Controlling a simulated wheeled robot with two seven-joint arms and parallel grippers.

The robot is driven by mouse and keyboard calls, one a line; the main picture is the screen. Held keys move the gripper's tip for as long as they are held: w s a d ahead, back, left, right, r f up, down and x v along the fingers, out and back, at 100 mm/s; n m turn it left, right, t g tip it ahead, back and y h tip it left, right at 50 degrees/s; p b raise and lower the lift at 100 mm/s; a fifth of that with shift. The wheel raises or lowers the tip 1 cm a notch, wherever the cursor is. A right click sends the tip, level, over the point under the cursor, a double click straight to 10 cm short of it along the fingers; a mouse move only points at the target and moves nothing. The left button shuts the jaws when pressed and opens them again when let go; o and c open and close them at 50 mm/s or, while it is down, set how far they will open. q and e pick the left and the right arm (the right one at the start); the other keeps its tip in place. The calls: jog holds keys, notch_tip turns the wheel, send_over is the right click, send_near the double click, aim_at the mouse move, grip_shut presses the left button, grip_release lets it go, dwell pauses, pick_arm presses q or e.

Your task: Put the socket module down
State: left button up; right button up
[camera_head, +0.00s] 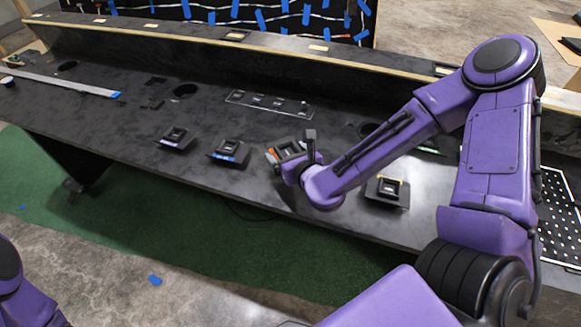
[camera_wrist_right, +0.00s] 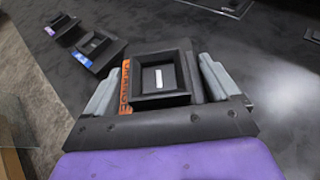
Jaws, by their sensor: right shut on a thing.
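My right gripper (camera_head: 283,160) is shut on a black socket module (camera_head: 290,148) with an orange label, over the front part of the black console table (camera_head: 130,110). In the right wrist view the module (camera_wrist_right: 161,98) sits between the two grey fingers of the gripper (camera_wrist_right: 161,86), its square recess with a white slot facing up. The orange label is along its left side. I cannot tell whether its underside touches the table. My left gripper is out of view; only part of my left arm shows at the lower left.
Socket modules with a purple label (camera_head: 176,138), a blue label (camera_head: 231,152) and a yellow mark (camera_head: 387,190) stand along the table's front. A clear plate (camera_head: 268,103) lies behind the held module. Round holes (camera_head: 185,91) open in the tabletop. A raised ledge runs along the back.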

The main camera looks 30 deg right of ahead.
jog(key=f, duration=0.3)
jog(key=w+f, duration=0.1)
jog(key=shift+w+d+f, duration=0.1)
jog(key=shift+d+f, duration=0.15)
jog(key=shift+d, duration=0.05)
jog(key=shift+f, duration=0.15)
jog(key=o, duration=1)
